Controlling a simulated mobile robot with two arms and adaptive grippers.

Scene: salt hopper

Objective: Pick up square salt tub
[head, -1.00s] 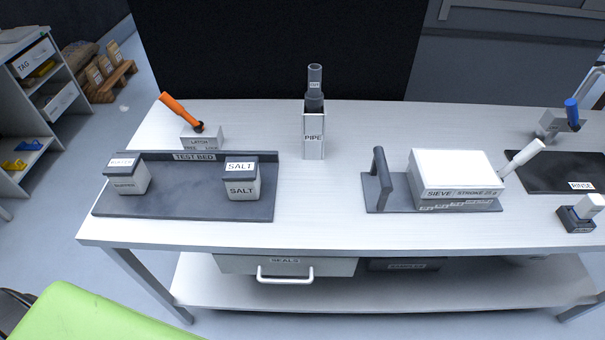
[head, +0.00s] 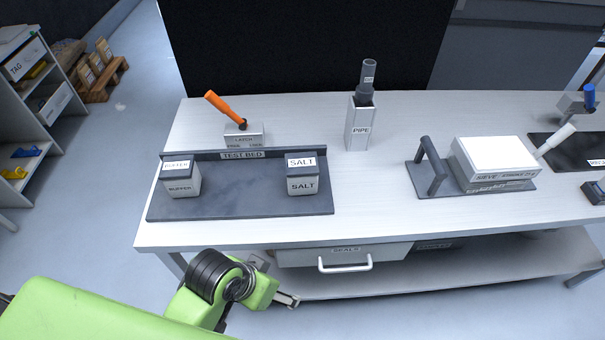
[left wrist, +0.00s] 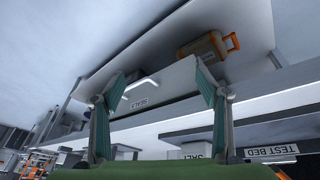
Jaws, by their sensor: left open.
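The square salt tub (head: 302,184), pale with a dark lid and SALT labels, stands upright on the right end of the dark test bed (head: 240,203). My left gripper (head: 291,301) is low in front of the table's front edge, well below and apart from the tub. In the left wrist view my left gripper (left wrist: 160,100) has its two fingers wide apart with nothing between them. My right gripper is not in view.
A buffer tub (head: 180,178) stands on the test bed's left end. Behind are the orange-handled latch (head: 243,134) and the pipe stand (head: 359,125). The sieve (head: 495,162) stands to the right. The seals drawer (head: 345,254) is under the tabletop. The test bed's middle is clear.

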